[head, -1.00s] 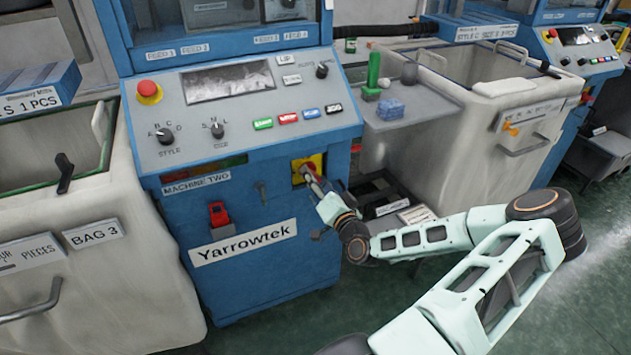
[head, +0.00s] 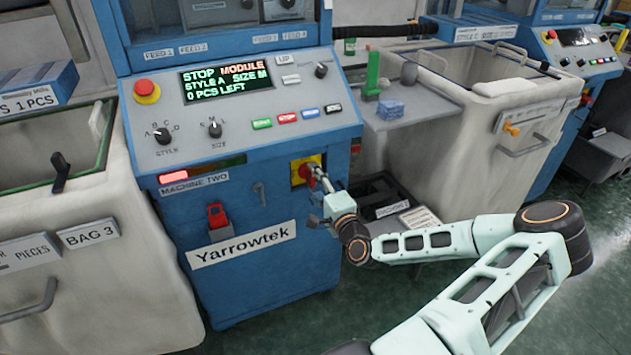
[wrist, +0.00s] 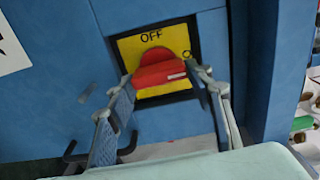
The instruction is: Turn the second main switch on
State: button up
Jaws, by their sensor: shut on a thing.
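The main switch is a red rotary handle (wrist: 160,74) on a yellow plate (head: 297,164) at the right of the blue front of the machine labelled MACHINE TWO. My gripper (head: 317,177) is at this switch. In the wrist view my gripper's fingers (wrist: 165,88) stand on both sides of the red handle, shut on it. OFF shows at the top of the plate; part of another mark shows at its right. The machine's display (head: 227,82) is lit and reads STOP MODULE, STYLE A, SIZE M, 0 PCS LEFT. A red lamp (head: 174,186) glows above the MACHINE TWO label.
A red emergency button (head: 147,91) and several small buttons and knobs sit on the sloped panel. A red latch-like part (head: 217,214) is lower on the front. White bins stand left and right (head: 480,120). The green floor at the lower right is clear.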

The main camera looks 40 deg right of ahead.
jog(key=shift+m, duration=0.3)
jog(key=o, duration=1.2)
jog(key=shift+c, duration=0.2)
jog(key=shift+s, duration=0.1)
jog(key=v, duration=1.2)
jog(key=shift+a, duration=0.1)
